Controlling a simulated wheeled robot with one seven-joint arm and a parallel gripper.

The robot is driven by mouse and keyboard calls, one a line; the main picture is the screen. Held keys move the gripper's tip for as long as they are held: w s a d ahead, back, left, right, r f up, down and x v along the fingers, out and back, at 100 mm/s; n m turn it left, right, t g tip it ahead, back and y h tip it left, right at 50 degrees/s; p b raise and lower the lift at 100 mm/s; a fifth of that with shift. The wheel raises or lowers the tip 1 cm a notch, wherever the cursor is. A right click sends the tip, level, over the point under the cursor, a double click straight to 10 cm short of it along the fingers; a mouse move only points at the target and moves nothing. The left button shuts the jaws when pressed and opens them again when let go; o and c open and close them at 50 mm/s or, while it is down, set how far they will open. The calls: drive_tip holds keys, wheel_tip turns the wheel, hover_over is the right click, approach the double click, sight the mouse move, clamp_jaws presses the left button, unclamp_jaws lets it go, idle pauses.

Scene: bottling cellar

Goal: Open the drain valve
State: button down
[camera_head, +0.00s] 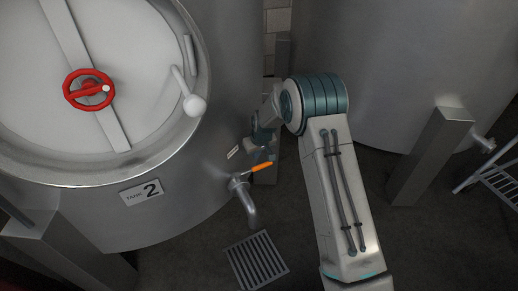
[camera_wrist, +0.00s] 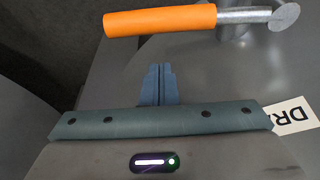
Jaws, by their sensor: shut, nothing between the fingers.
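The drain valve (camera_head: 238,181) sits low on the front of tank 2, with a bent metal spout (camera_head: 249,210) pointing down. Its orange lever handle (camera_head: 260,168) sticks out to the right. In the wrist view the orange handle (camera_wrist: 160,20) lies across the top, its metal shank running right to a round end (camera_wrist: 284,16). My gripper (camera_wrist: 158,72) is shut and empty, with its fingertips a short way below the handle in that view and apart from it. In the head view my gripper (camera_head: 254,145) is partly hidden near the tank wall, just behind the handle.
Tank 2 (camera_head: 200,208) fills the left, with a red handwheel (camera_head: 89,90) and a white-knobbed lever (camera_head: 193,104) on its lid. A floor grate (camera_head: 256,261) lies below the spout. Another tank (camera_head: 400,60) and its leg (camera_head: 428,155) stand right. A partly cut-off label (camera_wrist: 292,116) is beside my gripper.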

sight(254, 169)
drive_tip(key=s+d, duration=0.2)
drive_tip(key=s, duration=0.1)
idle(0.4)
drive_tip(key=shift+s+d, duration=0.1)
drive_tip(key=shift+d, duration=0.05)
